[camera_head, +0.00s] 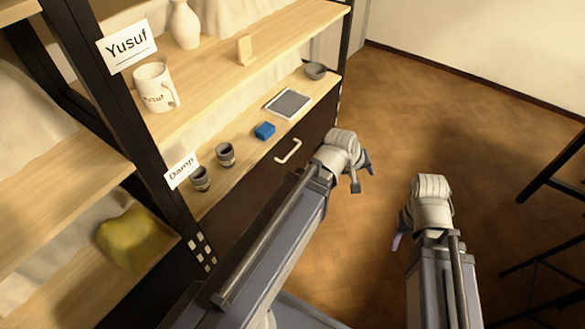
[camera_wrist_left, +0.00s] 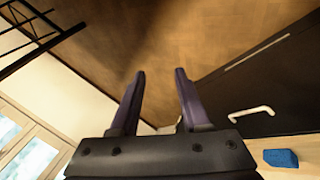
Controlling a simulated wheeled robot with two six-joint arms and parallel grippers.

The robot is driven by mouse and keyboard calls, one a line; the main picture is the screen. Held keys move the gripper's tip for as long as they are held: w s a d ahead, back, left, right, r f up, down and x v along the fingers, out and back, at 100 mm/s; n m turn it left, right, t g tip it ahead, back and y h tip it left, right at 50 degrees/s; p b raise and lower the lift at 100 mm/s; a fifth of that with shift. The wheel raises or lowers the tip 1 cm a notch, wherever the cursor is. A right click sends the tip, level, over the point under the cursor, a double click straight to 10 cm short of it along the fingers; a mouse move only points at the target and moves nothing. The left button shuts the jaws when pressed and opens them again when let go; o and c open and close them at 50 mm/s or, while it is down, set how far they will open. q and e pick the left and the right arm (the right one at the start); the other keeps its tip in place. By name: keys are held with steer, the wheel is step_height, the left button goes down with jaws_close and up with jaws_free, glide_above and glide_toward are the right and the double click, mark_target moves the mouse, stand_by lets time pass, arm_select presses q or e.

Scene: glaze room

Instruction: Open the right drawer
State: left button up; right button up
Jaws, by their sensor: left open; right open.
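The right drawer (camera_head: 308,135) has a dark front below the shelf and looks flush with it. Its pale bar handle (camera_head: 288,151) faces the room. In the left wrist view the dark front (camera_wrist_left: 285,85) is at the right, with the handle (camera_wrist_left: 251,112) right of the fingers. My left gripper (camera_head: 362,174) is open and empty, in front of the shelf unit and to the right of the handle, apart from it. Its two dark fingers (camera_wrist_left: 160,74) show spread in the wrist view. My right gripper (camera_head: 397,238) is open over the floor, away from the unit; its fingers are partly hidden.
Above the drawer, the shelf holds a blue block (camera_head: 265,131), a tablet (camera_head: 288,104), a grey bowl (camera_head: 315,70) and two dark cups (camera_head: 225,154). A white mug (camera_head: 155,87) stands higher. A dark metal frame (camera_head: 553,180) is at the right. The wooden floor (camera_head: 440,120) between is clear.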

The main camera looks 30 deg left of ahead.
arm_select(q)
steer(key=w+a+f+n+t+b, duration=0.3)
steer(key=w+a+f+n+b, duration=0.25)
steer(key=f+b, duration=0.3)
steer(key=n+t+y+b, duration=0.65)
steer(key=n+b, duration=0.85)
steer(key=b, duration=0.8)
glide_toward(293, 151)
steer(key=w+f, duration=0.1)
steer(key=w, duration=0.1)
steer(key=shift+a+b+x, duration=0.2)
steer(key=shift+b+x, duration=0.15)
steer(key=shift+x, duration=1.65)
steer(key=shift+a+b+x, duration=0.2)
steer(key=shift+b+x, duration=0.15)
steer(key=shift+x, duration=1.7)
steer(key=shift+s, duration=0.1)
arm_select(e)
step_height(293, 151, down, 36)
steer(key=shift+r, duration=0.2)
arm_select(q)
jaws_close()
